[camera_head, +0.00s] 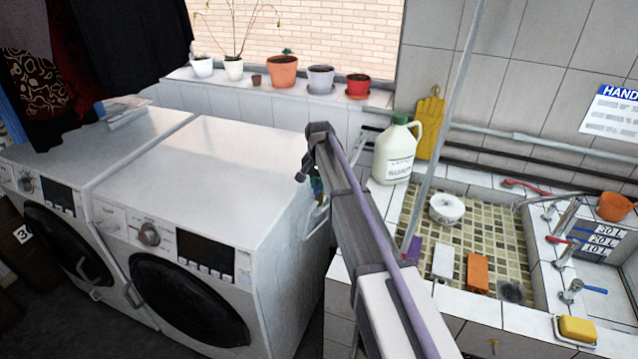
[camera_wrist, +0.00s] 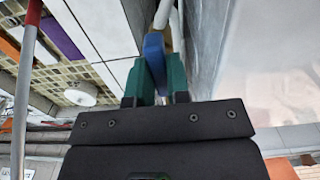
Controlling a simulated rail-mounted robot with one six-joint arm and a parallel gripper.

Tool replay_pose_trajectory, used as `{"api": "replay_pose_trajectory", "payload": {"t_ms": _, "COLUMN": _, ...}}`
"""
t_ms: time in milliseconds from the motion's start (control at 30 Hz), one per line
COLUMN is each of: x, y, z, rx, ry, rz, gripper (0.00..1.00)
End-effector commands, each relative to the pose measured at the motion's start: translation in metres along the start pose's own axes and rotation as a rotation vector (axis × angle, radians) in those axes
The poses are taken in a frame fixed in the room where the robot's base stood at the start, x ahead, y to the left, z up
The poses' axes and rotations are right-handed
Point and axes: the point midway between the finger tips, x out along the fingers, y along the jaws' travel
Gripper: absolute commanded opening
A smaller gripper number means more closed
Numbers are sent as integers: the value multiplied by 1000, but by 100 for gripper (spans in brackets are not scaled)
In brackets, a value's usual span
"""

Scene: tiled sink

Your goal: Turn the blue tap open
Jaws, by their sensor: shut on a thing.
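The blue tap handle (camera_wrist: 154,52) stands out between the two green fingers of my gripper (camera_wrist: 156,72) in the wrist view. The fingers are shut on it from both sides. A pale pipe (camera_wrist: 163,14) shows just beyond the handle. In the head view, my gripper (camera_head: 317,185) is low in the gap between the right washing machine and the sink. Little of it shows there, as my arm covers most of that spot. I cannot tell from these views how far the handle is turned.
The right washing machine (camera_head: 215,175) stands close beside my gripper. A white jug (camera_head: 393,152) is behind my arm. Another blue-handled tap (camera_head: 592,289) is at the right. A slanted pole (camera_head: 440,120) crosses the view.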

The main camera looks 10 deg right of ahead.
Motion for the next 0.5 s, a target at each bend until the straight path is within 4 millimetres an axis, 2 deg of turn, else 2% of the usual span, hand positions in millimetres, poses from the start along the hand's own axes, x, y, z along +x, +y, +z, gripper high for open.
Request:
{"api": "replay_pose_trajectory", "payload": {"t_ms": 167, "x": 0, "y": 0, "z": 0, "rx": -2, "ry": 0, "rz": 0, "gripper": 0}}
{"api": "replay_pose_trajectory", "payload": {"t_ms": 200, "x": 0, "y": 0, "z": 0, "rx": -1, "ry": 0, "rz": 0, "gripper": 18}}
{"api": "replay_pose_trajectory", "payload": {"t_ms": 433, "x": 0, "y": 0, "z": 0, "rx": 0, "ry": 0, "rz": 0, "gripper": 40}}
{"api": "replay_pose_trajectory", "payload": {"t_ms": 500, "x": 0, "y": 0, "z": 0, "rx": 0, "ry": 0, "rz": 0, "gripper": 43}}
